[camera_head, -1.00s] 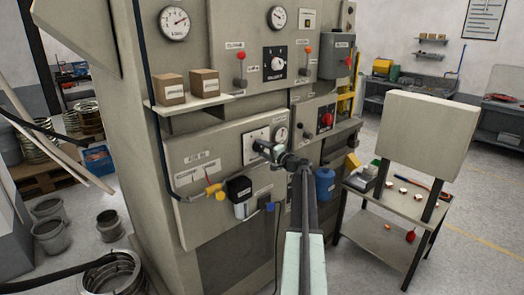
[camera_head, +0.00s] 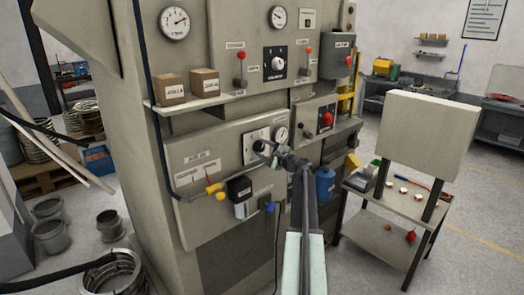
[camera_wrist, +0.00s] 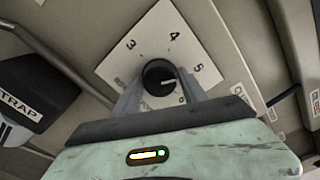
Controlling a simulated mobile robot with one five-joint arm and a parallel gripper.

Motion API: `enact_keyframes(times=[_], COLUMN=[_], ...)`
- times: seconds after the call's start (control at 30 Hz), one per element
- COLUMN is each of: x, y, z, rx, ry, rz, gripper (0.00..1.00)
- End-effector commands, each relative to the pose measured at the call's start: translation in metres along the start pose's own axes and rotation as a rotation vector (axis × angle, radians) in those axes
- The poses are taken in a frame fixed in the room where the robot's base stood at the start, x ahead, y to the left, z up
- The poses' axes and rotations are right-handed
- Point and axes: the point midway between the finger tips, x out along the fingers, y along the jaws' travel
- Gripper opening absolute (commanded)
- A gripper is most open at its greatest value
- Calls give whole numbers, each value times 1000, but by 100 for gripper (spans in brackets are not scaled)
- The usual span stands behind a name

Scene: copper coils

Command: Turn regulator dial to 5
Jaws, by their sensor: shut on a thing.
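The regulator dial is a black round knob (camera_wrist: 153,71) on a square white plate (camera_wrist: 146,33) in the wrist view. The numbers 3, 4 and 5 read clearly on the plate; other marks are partly hidden by my fingers. A pale pointer line on the knob points right, toward the side with the 5; I cannot tell if it lines up exactly. My gripper (camera_wrist: 162,90) is shut on the knob, one finger on each side. In the head view, my gripper (camera_head: 266,150) is at the white dial plate (camera_head: 249,150) on the lower panel.
A round gauge (camera_head: 281,134) sits just right of the dial plate. A yellow-handled lever (camera_head: 214,188), a black box (camera_head: 239,188) and a blue cylinder (camera_head: 325,184) are below and beside. A shelf with two cardboard boxes (camera_head: 171,90) juts out above left. A table (camera_head: 395,203) stands right.

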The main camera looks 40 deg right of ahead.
Motion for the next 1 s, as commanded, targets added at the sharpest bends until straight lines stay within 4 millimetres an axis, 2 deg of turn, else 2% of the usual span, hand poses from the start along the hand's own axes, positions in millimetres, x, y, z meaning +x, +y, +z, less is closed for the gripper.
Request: enact_keyframes(times=[0.57,0.6,0.67,1.0], x=[2,2,2,-1], y=[-2,-2,-2,-1], z=[1,1,1,0], rx=[38,38,37,35], ry=[-1,-1,-1,0], rz=[-6,-6,-6,-3], gripper=[10,56,72,72])
